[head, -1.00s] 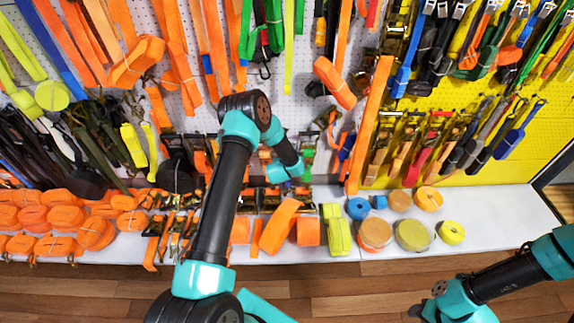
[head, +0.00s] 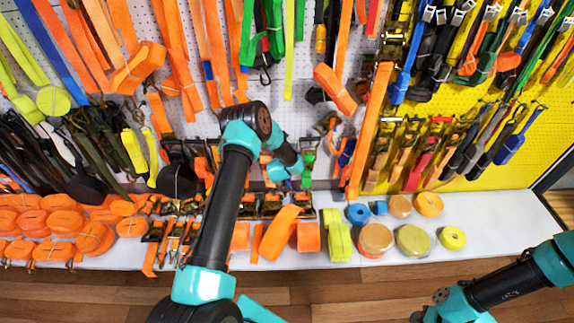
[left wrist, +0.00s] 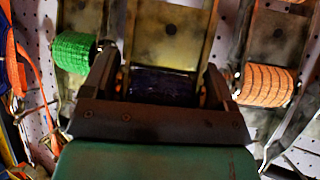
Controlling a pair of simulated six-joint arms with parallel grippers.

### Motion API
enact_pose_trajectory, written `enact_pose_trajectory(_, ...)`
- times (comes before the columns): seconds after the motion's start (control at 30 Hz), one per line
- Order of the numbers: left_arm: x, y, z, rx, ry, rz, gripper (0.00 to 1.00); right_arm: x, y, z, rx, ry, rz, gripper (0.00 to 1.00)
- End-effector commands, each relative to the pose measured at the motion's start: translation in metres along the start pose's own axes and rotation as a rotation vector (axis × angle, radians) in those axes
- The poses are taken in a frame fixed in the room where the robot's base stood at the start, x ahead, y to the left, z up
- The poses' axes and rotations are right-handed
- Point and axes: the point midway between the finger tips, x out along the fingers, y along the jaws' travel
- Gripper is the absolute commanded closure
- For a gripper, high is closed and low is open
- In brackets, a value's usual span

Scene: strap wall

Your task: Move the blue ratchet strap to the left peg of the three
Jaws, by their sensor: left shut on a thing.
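My left gripper (left wrist: 158,80) is at the pegboard wall, seen close up in the left wrist view. Its two fingers are shut on the blue ratchet strap (left wrist: 160,86), a dark blue roll in shadow with a metal ratchet frame above it. In that view a green strap roll (left wrist: 76,52) hangs to the left and an orange strap roll (left wrist: 266,85) to the right. In the head view the left gripper (head: 287,172) is low on the wall, and my arm hides most of the held strap. The pegs cannot be made out. My right gripper (head: 430,308) is low at the right, away from the wall.
A white shelf (head: 500,218) runs below the wall, with orange rolls (head: 65,222) at left and round coloured rolls (head: 412,240) at right. Many straps hang close around the left gripper, including a long orange one (head: 369,135). The floor in front is clear.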

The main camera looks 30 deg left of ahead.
Motion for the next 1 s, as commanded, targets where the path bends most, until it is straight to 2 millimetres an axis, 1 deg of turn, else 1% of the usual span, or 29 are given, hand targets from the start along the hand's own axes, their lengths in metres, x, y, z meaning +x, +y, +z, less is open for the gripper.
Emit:
enact_pose_trajectory(0.03,0.002,-0.001,-0.003,0.0,0.005,-0.001,0.8,0.0,0.0,0.0,0.0,0.0,0.0,0.57)
enact_pose_trajectory(0.47,0.016,-0.005,-0.012,0.0,0.005,0.0,0.8,0.0,0.0,0.0,0.0,0.0,0.0,0.57)
enact_pose_trajectory(0.8,0.029,-0.008,-0.01,0.0,0.004,-0.001,0.8,0.0,0.0,0.0,0.0,0.0,0.0,0.57)
enact_pose_trajectory(1.0,0.033,-0.009,-0.008,0.0,0.005,-0.001,0.8,0.0,0.0,0.0,0.0,0.0,0.0,0.57)
